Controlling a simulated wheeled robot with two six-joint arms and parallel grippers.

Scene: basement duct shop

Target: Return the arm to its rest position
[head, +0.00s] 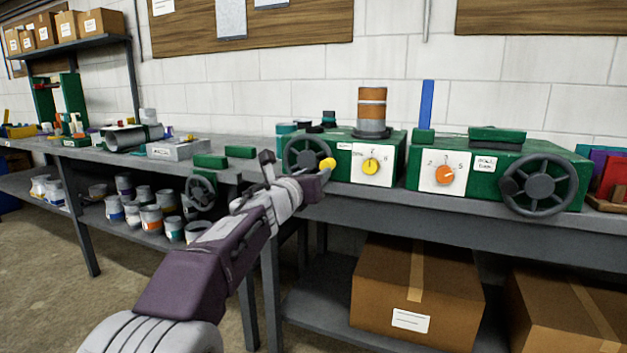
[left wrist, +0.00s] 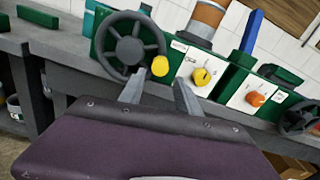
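My left arm comes in from the lower left of the head view, and its left gripper (head: 296,169) is raised in front of the bench edge, by the left green machine (head: 342,150). In the left wrist view the two fingers of the left gripper (left wrist: 158,88) stand apart with nothing between them. Just beyond the fingertips are a dark handwheel (left wrist: 130,45) and its yellow knob (left wrist: 160,66). The knob also shows beside the gripper in the head view (head: 327,164). I cannot tell how wide the gap to it is. My right gripper is not in view.
A second green machine (head: 480,170) with an orange dial (head: 445,175) and a handwheel (head: 540,186) stands to the right. Cardboard boxes (head: 418,290) fill the shelf below. Cans (head: 151,217) stand on the lower left shelf. Open floor (head: 50,260) lies at the left.

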